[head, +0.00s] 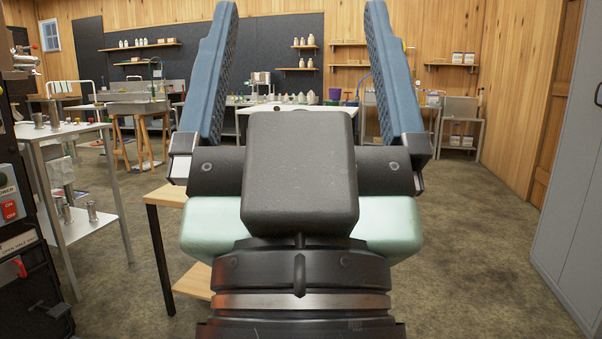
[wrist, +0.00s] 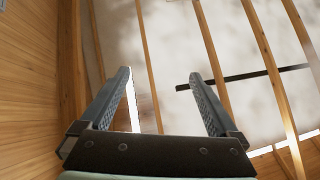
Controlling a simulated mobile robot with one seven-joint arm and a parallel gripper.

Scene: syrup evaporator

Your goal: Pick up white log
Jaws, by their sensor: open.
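No white log can be made out in either view. My gripper (head: 302,20) stands upright right in front of the head camera, its two blue-grey ridged fingers wide apart with nothing between them. In the wrist view my gripper (wrist: 165,75) also shows open and empty, pointing up at the ceiling (wrist: 170,40) with its wooden beams. My gripper and wrist hide the middle of the room in the head view.
A metal table (head: 110,222) with small metal parts stands at left, beside a dark machine (head: 20,270). A low wooden-topped table (head: 172,194) is partly behind my wrist. A grey cabinet (head: 570,190) stands at right. Brown floor (head: 475,240) is clear at right.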

